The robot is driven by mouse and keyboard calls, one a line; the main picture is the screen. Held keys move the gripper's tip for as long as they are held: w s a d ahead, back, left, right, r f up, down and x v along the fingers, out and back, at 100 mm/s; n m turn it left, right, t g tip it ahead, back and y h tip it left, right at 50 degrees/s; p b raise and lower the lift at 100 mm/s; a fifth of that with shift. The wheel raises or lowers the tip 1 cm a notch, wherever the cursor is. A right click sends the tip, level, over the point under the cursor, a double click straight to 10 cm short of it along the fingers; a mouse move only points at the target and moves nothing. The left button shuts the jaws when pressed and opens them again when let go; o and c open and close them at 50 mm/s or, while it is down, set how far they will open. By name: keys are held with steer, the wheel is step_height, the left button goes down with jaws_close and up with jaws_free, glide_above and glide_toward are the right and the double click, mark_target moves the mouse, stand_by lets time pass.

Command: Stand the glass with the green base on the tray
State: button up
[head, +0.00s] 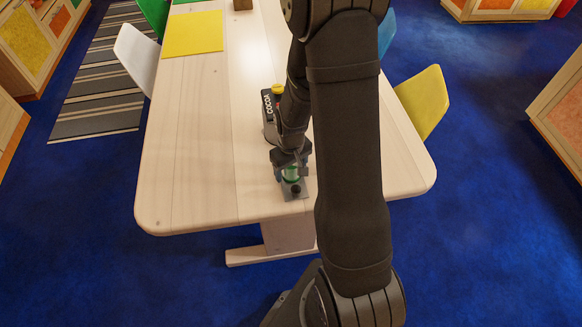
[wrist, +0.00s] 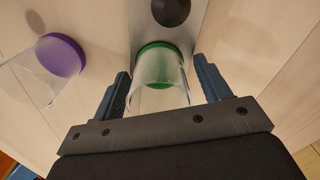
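The glass with the green base (wrist: 160,72) is clear-walled, with its mouth toward the wrist camera. In the head view its green base (head: 291,174) shows just below my gripper (head: 289,158). In the wrist view my gripper (wrist: 162,68) is open, with one finger on each side of the glass and apparent gaps between. The glass's base overlaps a narrow grey plate, seemingly the tray (wrist: 207,14), and appears to rest on it. The tray (head: 303,182) also shows in the head view, partly hidden by my arm.
A dark round object (wrist: 171,11) sits on the tray beyond the glass. A glass with a purple base (wrist: 62,54) is to the left in the wrist view. A dark COCOA container (head: 268,106) stands behind my gripper.

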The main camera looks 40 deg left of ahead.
steer(key=shift+r, duration=0.15)
step_height(320, 180, up, 12)
steer(key=shift+r, duration=0.1)
stand_by(0.5)
steer(key=shift+f, duration=0.2)
step_height(320, 180, down, 12)
steer(key=shift+r, duration=0.1)
stand_by(0.6)
steer(key=shift+r, duration=0.1)
